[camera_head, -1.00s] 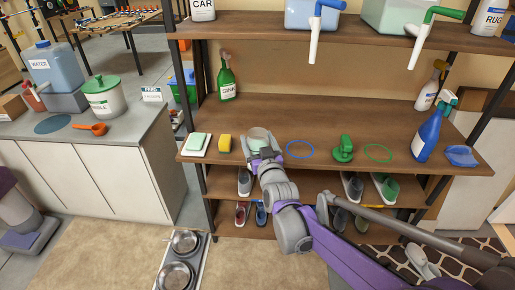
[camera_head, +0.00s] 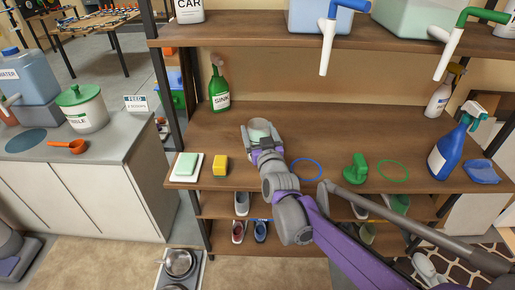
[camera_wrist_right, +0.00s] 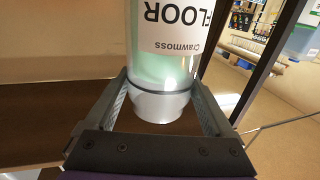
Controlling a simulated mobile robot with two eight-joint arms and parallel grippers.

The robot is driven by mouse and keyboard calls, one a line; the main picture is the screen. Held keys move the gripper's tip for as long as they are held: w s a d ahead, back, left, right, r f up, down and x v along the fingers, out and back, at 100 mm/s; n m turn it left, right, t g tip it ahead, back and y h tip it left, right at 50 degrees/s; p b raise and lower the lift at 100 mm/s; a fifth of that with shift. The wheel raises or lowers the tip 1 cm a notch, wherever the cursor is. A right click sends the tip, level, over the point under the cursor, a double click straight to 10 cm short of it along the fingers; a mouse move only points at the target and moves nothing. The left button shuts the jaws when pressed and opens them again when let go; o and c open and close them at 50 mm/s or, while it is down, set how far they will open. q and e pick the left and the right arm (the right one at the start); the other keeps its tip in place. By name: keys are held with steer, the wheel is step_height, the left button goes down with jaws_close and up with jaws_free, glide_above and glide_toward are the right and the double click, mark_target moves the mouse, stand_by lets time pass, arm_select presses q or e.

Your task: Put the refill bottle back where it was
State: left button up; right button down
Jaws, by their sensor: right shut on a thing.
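The refill bottle (camera_wrist_right: 165,60) is clear with pale green contents. In the right wrist view its white label reads FLOOR and Crawmoss upside down, and a whitish end piece sits between the fingers. My right gripper (camera_head: 262,138) is shut on it, with a finger on either side. In the head view the bottle (camera_head: 260,128) shows as a pale round end above the middle shelf board (camera_head: 320,125). I cannot tell whether it touches the board. My left gripper is not in view.
A yellow sponge (camera_head: 220,166) and a pale green block on a white tray (camera_head: 186,168) are left of my gripper. A green bottle (camera_head: 219,92) stands behind-left. The upper shelf (camera_head: 260,42) hangs above.

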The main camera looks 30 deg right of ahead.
steer(key=shift+w+f+b, duration=0.1)
steer(key=shift+f+b, duration=0.25)
steer(key=shift+f, duration=2.1)
steer(key=shift+f, duration=0.15)
jaws_free()
